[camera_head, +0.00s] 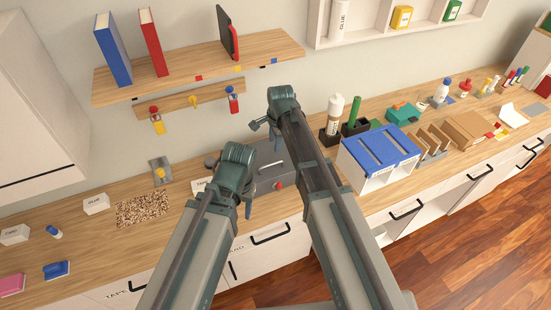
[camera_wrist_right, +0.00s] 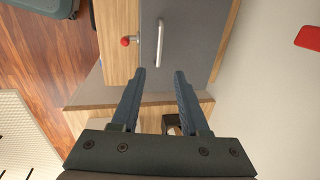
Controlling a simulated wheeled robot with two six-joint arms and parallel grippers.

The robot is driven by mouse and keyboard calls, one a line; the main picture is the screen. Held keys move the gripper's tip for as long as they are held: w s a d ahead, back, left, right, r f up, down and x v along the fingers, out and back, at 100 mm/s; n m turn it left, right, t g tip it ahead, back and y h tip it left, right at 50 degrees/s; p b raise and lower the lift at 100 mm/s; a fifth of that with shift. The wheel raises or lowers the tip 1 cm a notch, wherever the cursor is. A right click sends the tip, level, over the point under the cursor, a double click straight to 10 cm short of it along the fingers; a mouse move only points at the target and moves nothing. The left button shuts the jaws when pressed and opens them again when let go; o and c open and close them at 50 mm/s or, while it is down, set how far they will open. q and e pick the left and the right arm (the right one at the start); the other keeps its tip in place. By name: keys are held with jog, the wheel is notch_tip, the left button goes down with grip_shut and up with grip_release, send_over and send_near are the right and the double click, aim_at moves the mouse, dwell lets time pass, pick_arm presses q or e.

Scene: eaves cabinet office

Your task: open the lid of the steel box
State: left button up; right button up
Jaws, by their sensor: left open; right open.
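The grey steel box (camera_head: 268,184) stands on the wooden counter, partly hidden behind my arms in the head view. A red knob (camera_head: 278,185) is on its front. In the right wrist view its grey top (camera_wrist_right: 185,40) lies flat and looks shut, with a pale bar handle (camera_wrist_right: 160,42) on it. The red knob (camera_wrist_right: 125,41) shows beside it. My right gripper (camera_wrist_right: 160,76) is open and empty; in that view the handle lies beyond the gap between its fingertips, apart from them. My left gripper (camera_head: 247,206) is open, in front of the box's left part; its fingers are partly hidden.
A blue-lidded organiser (camera_head: 381,149) stands right of the box, with a glue bottle (camera_head: 334,112) behind. A wooden shelf (camera_head: 200,66) and a hook rail (camera_head: 190,97) are on the wall above. A speckled mat (camera_head: 142,209) lies on the left counter.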

aim_at(272, 165)
jog(key=f+b, duration=0.4)
jog(key=w+f+b, duration=0.1)
jog(key=f+b, duration=0.4)
jog(key=w+a+f+b, duration=0.1)
jog(key=f+b, duration=0.3)
jog(key=shift+w+f+b, duration=0.25)
jog(key=shift+f+b, duration=0.1)
jog(key=shift+r, duration=0.1)
grip_shut()
dwell(1.1)
